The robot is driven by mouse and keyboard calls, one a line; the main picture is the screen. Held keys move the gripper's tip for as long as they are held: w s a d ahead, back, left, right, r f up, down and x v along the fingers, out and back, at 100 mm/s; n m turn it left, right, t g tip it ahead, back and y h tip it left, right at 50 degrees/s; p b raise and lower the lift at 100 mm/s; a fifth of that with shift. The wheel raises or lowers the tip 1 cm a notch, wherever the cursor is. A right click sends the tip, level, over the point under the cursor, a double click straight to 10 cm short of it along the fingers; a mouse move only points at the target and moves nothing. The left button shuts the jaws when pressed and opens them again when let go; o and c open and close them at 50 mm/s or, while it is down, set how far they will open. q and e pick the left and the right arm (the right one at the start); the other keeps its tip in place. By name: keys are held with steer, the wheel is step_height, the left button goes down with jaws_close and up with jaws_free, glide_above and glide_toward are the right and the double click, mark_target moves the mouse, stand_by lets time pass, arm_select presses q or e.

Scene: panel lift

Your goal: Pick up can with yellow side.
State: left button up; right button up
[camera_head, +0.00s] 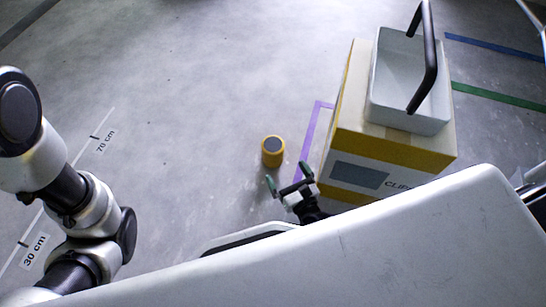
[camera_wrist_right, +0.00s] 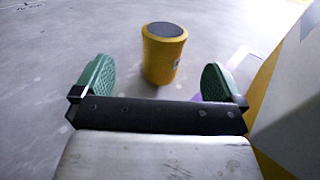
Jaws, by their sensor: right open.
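The can with the yellow side (camera_head: 272,152) stands upright on the grey floor, with a dark grey top. In the right wrist view the can (camera_wrist_right: 163,55) is ahead of my right gripper, between the lines of its two green-padded fingers and apart from them. My right gripper (camera_head: 287,178) is open and empty, just below and slightly right of the can in the head view. It also shows in the right wrist view (camera_wrist_right: 155,82). My left arm comes in at the left of the head view, but its gripper is out of view.
A cardboard box (camera_head: 345,130) with yellow bands stands right of the can, bearing a white basket (camera_head: 400,75) with a dark handle. A purple floor line (camera_head: 308,140) runs between can and box. The floor left of and beyond the can is clear.

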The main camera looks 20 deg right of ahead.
mark_target(273, 144)
steer(key=w, duration=0.1)
steer(key=w+b, duration=0.1)
steer(key=w, duration=0.1)
steer(key=w+b, duration=0.1)
steer(key=w, duration=0.1)
steer(key=shift+w+a+f, duration=0.15)
steer(key=shift+a, duration=0.2)
steer(key=w+b, duration=0.3)
steer(key=w, duration=0.2)
steer(key=shift+w+a, duration=0.1)
steer(key=shift+w, duration=0.15)
steer(key=shift+c, duration=0.2)
steer(key=c, duration=1.1)
steer(key=shift+c, duration=0.3)
steer(key=shift+r, duration=0.2)
